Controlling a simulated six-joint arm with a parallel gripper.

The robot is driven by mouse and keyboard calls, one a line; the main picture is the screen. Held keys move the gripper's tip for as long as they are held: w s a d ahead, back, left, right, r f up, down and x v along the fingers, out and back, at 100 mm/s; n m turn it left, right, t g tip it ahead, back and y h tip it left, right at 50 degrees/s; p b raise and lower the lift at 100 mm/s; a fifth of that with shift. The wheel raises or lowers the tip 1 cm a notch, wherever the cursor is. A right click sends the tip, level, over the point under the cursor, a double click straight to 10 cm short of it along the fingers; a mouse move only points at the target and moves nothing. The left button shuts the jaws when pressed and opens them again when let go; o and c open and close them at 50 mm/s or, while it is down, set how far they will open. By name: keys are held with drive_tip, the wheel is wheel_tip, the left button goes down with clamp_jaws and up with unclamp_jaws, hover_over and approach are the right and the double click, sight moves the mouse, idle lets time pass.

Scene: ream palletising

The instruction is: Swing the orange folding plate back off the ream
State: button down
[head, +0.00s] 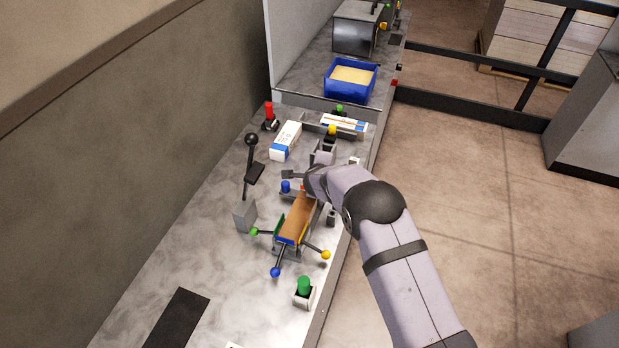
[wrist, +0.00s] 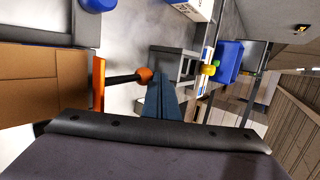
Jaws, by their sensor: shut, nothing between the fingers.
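The orange folding plate (wrist: 98,84) shows as a narrow upright strip at the end of the brown-wrapped ream (wrist: 40,85) in the wrist view. A black rod runs from it to an orange knob (wrist: 143,75). My gripper (wrist: 160,80) is shut and empty, its fingertips right beside the knob; I cannot tell whether they touch. In the head view the ream (head: 296,219) lies in the folding station, and my gripper (head: 299,178) is at its far end. My wrist hides most of the orange plate there.
Other station knobs are green (head: 254,231), blue (head: 275,272) and yellow (head: 326,254). A black-knobbed lever (head: 251,140) stands to the left. A white ream (head: 286,141) and a blue bin (head: 350,81) are farther back. A green button (head: 303,286) is in front.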

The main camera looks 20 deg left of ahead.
idle(0.3)
wheel_tip(320, 180, up, 14)
drive_tip(key=d+p, duration=0.2)
drive_tip(key=p, duration=0.2)
drive_tip(key=shift+w+d+f, duration=0.15)
drive_tip(key=shift+w+d, duration=0.15)
drive_tip(key=shift+d, duration=0.05)
